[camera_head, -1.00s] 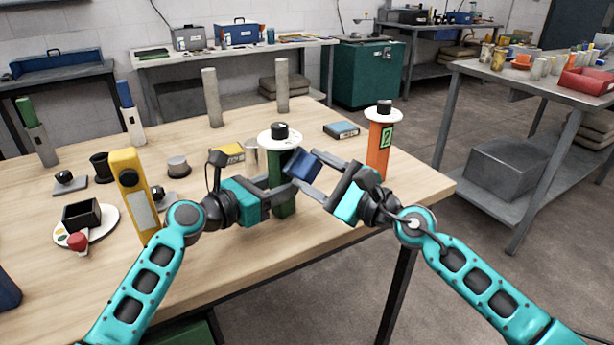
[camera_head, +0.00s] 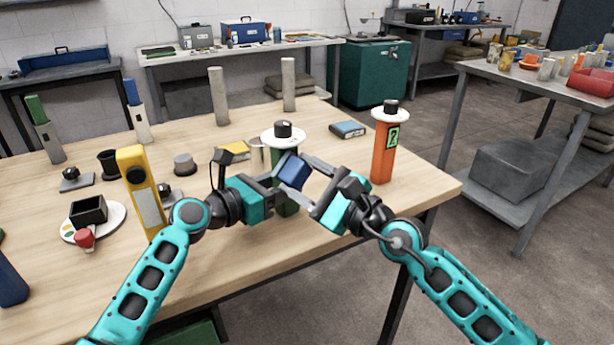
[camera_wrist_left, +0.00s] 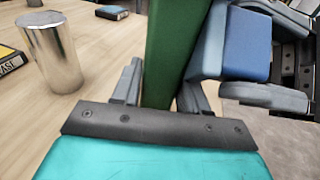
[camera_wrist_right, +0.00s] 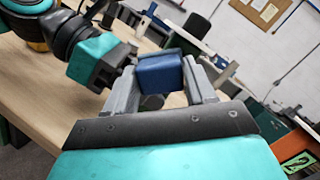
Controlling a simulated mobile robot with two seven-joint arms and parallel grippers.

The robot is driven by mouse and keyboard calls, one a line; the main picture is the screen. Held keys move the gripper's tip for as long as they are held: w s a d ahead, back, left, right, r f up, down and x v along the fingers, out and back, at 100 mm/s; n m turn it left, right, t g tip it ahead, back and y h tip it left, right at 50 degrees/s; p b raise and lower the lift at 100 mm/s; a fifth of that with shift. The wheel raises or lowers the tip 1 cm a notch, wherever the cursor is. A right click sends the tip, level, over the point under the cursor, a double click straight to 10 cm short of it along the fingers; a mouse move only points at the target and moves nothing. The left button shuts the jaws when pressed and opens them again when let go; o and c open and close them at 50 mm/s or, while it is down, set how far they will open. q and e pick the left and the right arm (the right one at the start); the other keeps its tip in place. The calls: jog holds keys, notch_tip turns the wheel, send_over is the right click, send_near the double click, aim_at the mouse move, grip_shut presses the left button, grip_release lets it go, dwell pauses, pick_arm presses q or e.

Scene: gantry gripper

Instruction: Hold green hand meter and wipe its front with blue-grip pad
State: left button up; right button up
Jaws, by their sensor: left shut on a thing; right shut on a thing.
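The green hand meter (camera_head: 284,207) stands upright near the table's front edge, its white disc (camera_head: 283,137) and black knob on top. My left gripper (camera_wrist_left: 160,92) is shut on its green body (camera_wrist_left: 175,50), with a finger on each side. My right gripper (camera_head: 311,178) is shut on the blue-grip pad (camera_head: 293,170), which also shows between its fingers in the right wrist view (camera_wrist_right: 160,73). The pad overlaps the meter's upper body below the disc. In the left wrist view the pad (camera_wrist_left: 247,45) is close beside the meter; I cannot tell whether they touch.
An orange meter (camera_head: 383,150) stands to the right and a yellow one (camera_head: 142,190) to the left. A metal cylinder (camera_wrist_left: 52,52) is close to my left gripper. A blue box (camera_head: 348,129) lies behind. The table's right front is clear.

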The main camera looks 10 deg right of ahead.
pick_arm(q)
jog(key=shift+s+d, duration=0.25)
jog(key=shift+d, duration=0.2)
pick_arm(e)
jog(key=shift+s+a, duration=0.15)
jog(key=shift+a, duration=0.1)
pick_arm(q)
jog(key=shift+w+a, duration=0.1)
jog(key=shift+a, duration=0.05)
pick_arm(e)
jog(key=shift+v, duration=2)
pick_arm(q)
jog(key=shift+w+a, duration=0.1)
pick_arm(e)
jog(key=v, duration=0.3)
jog(key=r+v, duration=0.1)
jog(key=v, duration=0.1)
jog(key=shift+s+a, duration=0.2)
jog(key=shift+s, duration=0.05)
pick_arm(q)
jog(key=o, duration=1)
jog(key=shift+c, duration=0.2)
jog(key=shift+a, duration=0.1)
